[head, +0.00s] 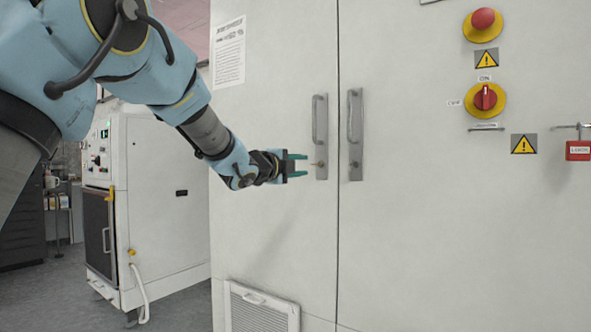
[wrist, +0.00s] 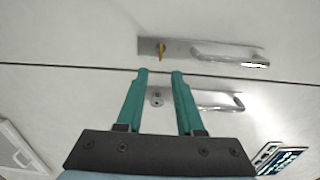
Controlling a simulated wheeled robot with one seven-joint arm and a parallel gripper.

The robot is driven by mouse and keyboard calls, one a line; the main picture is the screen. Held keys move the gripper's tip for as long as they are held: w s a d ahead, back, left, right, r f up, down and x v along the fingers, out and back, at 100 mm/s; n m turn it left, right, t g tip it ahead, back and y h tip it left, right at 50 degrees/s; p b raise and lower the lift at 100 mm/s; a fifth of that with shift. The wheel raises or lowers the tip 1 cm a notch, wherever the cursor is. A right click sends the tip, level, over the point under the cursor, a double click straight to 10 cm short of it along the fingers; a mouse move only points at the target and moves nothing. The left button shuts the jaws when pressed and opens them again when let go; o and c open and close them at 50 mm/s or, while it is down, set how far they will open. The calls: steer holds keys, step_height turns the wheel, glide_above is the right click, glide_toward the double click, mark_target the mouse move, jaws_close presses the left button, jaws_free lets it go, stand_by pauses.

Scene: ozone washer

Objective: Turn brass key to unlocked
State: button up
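My gripper (head: 304,166) has teal fingers pointing right, just left of the key in the head view. In the wrist view my gripper (wrist: 160,73) is open with nothing between the fingers. I cannot tell the exact depth gap to the key.
A red rotary switch (head: 485,97), an emergency button (head: 483,19) and a red padlock (head: 578,150) are on the right. A vent (head: 262,308) is low down. The door below my gripper is clear.

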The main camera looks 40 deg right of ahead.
steer(key=v, duration=0.2)
steer(key=shift+s+a, duration=0.1)
steer(key=shift+a, duration=0.25)
